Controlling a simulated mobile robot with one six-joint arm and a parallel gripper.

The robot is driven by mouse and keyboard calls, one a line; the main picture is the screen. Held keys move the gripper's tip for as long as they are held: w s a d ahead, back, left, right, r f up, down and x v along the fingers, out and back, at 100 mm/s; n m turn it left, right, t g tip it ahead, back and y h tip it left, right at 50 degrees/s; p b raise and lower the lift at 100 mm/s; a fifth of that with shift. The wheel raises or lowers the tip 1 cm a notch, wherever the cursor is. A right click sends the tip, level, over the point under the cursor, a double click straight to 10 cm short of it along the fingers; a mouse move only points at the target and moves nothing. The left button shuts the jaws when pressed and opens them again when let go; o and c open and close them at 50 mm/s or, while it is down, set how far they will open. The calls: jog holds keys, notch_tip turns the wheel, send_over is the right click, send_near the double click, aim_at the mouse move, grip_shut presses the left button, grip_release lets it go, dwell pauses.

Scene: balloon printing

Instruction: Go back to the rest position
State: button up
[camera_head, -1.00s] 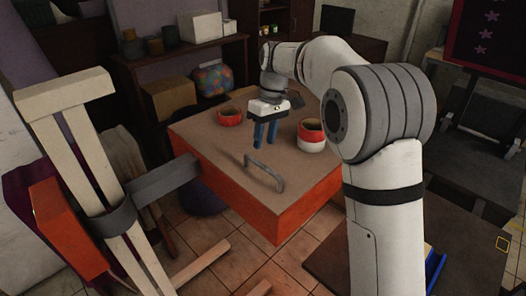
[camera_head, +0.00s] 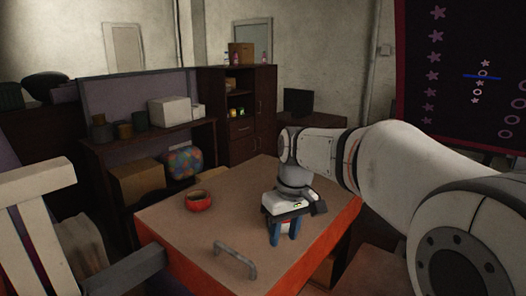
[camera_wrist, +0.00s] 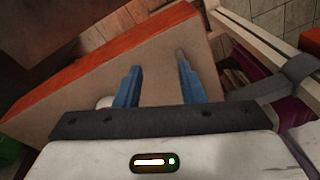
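My gripper (camera_head: 287,232) is above the right part of the table (camera_head: 190,232), pointing down, with its blue fingers apart. In the wrist view the gripper (camera_wrist: 158,85) is open, with nothing between its fingers. A red-orange ring-shaped container (camera_head: 198,203) sits on the tabletop to the left. A grey curved handle (camera_head: 235,254) lies near the table's front edge. A red and white container is mostly hidden behind my gripper in the head view; a pale bit of a round thing (camera_wrist: 104,102) shows beside the left finger in the wrist view.
Behind the table is a dark shelf (camera_head: 150,145) with pots, a box and a colourful ball (camera_head: 185,162). A tall cabinet (camera_head: 250,112) stands beyond. A dark board with pink stars (camera_head: 465,70) is at the right.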

jog(key=s+d+f+m+t, duration=0.1)
jog(key=s+d+f+m, duration=0.2)
jog(key=s, duration=0.6)
jog(key=s+d+f+m+t+h, duration=0.1)
jog(key=s+d+f+m, duration=0.2)
jog(key=s+d, duration=0.4)
jog(key=shift+s+d+f+t+b, duration=0.35)
jog(key=shift+s+f, duration=0.25)
jog(key=shift+s, duration=0.4)
